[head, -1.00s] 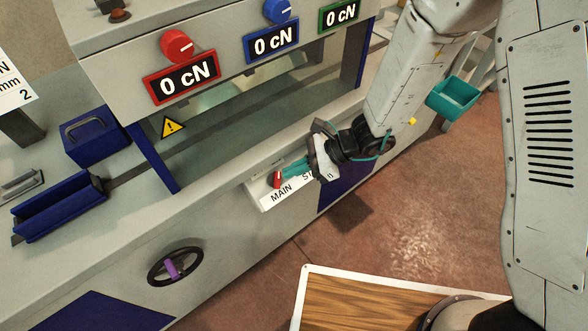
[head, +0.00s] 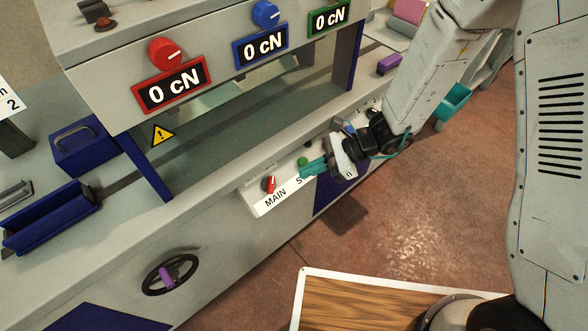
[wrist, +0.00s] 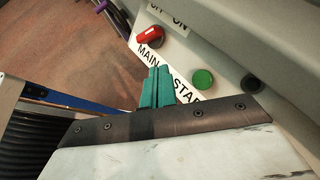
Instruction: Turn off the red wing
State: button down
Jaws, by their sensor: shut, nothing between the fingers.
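The red wing (head: 269,184) is a small red switch on the white panel marked MAIN, on the machine's front edge. The wrist view also shows the red wing (wrist: 150,37), with OFF and ON lettering past it, partly cut by the frame edge. Its white-marked end lies toward the ON side there, but I cannot tell its exact setting. My gripper (head: 304,171) has teal fingers held together with nothing between them. In the wrist view my gripper (wrist: 159,72) is apart from the red wing, over the panel's lettering.
A green button (wrist: 203,80) and a dark button (wrist: 250,84) sit on the panel near my fingers. A handwheel (head: 170,274) is on the machine's front. A red knob (head: 164,53) and a blue knob (head: 265,14) sit above displays. Floor lies open in front.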

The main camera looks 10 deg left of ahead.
jog(key=v, duration=0.7)
jog(key=shift+d+r, duration=0.3)
jog(key=shift+d+f, duration=0.15)
jog(key=shift+f, duration=0.85)
send_near(270, 185)
jog(key=a+f, duration=0.1)
jog(key=f, duration=0.2)
jog(key=a+f, duration=0.1)
jog(key=f, duration=0.1)
jog(key=shift+w+a+f, duration=0.3)
jog(key=shift+a, duration=0.05)
jog(key=shift+s+a+r, duration=0.2)
jog(key=shift+a+r, duration=0.15)
jog(key=shift+a, duration=0.4)
